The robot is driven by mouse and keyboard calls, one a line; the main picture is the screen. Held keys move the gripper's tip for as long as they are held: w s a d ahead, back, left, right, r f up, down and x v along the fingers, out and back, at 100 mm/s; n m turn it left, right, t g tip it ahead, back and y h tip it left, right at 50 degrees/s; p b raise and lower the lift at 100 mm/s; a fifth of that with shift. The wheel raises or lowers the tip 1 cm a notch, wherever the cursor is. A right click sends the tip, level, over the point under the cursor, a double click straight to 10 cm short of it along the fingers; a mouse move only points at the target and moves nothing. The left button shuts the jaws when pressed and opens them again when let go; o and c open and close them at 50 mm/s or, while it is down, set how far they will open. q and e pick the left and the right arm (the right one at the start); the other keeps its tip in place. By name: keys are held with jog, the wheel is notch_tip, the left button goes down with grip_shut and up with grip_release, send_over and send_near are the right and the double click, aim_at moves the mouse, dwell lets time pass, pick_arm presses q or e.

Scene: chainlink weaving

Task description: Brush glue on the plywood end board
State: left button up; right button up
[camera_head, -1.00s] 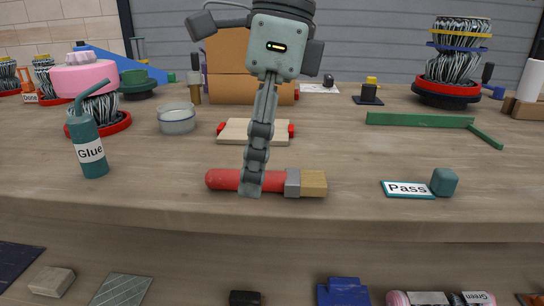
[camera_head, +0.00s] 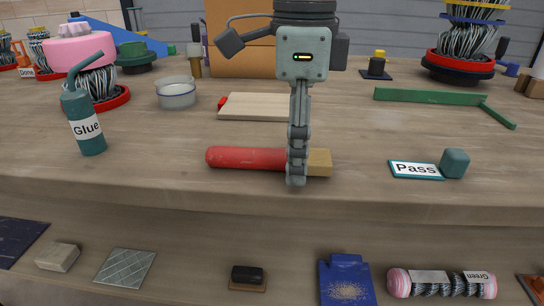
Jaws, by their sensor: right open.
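A brush (camera_head: 245,158) with a thick red handle and a tan block of bristles lies near the front edge of the bench. My right gripper (camera_head: 297,182) points down at the brush's ferrule, which it mostly hides. Its fingers are open but line up edge-on, so I cannot tell whether they touch the brush. A pale plywood board (camera_head: 255,107) with a red piece at its left end lies flat behind the brush; my gripper covers its right end. A teal bottle labelled Glue (camera_head: 88,128) stands upright at the left. My left gripper is out of view.
A round clear dish (camera_head: 177,94) stands left of the board. A Pass sign (camera_head: 415,170) and a teal block (camera_head: 454,163) are at the front right. A green angled bar (camera_head: 430,97) lies behind them. A lower shelf holds several items, including a blue piece (camera_head: 345,280).

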jog(key=c, duration=1.3)
jog(key=shift+o, duration=0.2)
jog(key=shift+r, duration=0.1)
notch_tip(320, 180, up, 4)
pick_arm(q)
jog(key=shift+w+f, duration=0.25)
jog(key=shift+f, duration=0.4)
pick_arm(e)
jog(key=s+a+r, duration=0.1)
jog(key=a+r, duration=0.6)
jog(key=a, duration=0.4)
jog(key=shift+a, duration=0.35)
jog(key=shift+s, duration=0.1)
